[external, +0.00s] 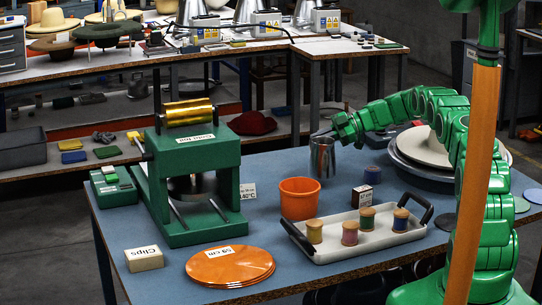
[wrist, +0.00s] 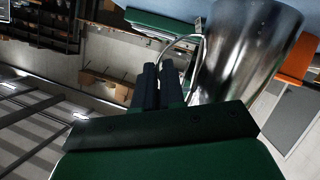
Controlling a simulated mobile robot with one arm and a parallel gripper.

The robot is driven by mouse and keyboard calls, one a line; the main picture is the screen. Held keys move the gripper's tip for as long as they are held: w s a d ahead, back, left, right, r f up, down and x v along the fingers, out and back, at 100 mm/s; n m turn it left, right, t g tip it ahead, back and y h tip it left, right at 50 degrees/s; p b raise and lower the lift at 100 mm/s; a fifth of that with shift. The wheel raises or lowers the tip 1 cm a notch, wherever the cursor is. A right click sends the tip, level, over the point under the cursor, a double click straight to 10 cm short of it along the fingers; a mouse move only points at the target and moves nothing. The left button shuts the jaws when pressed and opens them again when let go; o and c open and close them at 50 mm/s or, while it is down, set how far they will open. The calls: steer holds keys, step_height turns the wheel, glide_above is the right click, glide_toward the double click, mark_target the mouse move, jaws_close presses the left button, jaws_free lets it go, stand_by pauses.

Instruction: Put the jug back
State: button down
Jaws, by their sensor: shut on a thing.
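A shiny metal jug (external: 322,160) is upright at the blue table's far side, behind an orange pot. It fills the upper right of the wrist view (wrist: 245,55), with its thin curved handle (wrist: 190,40) on the left. My gripper (external: 327,132) reaches the jug's top from the right. In the wrist view its two dark fingers (wrist: 160,75) are close together at the handle, shut on it. I cannot tell whether the jug's base touches the table.
The orange pot (external: 299,199) and a white tray (external: 348,251) with several thread spools stand in front. A green press (external: 190,180) is at left; a dark blue spool (external: 371,173) and a large hat plate (external: 424,147) are right. Orange discs (external: 230,267) lie at the front.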

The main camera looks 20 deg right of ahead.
steer(key=shift+w+f, duration=0.2)
steer(key=shift+f, duration=1.6)
steer(key=shift+f, duration=0.15)
steer(key=c, duration=1.2)
jaws_free()
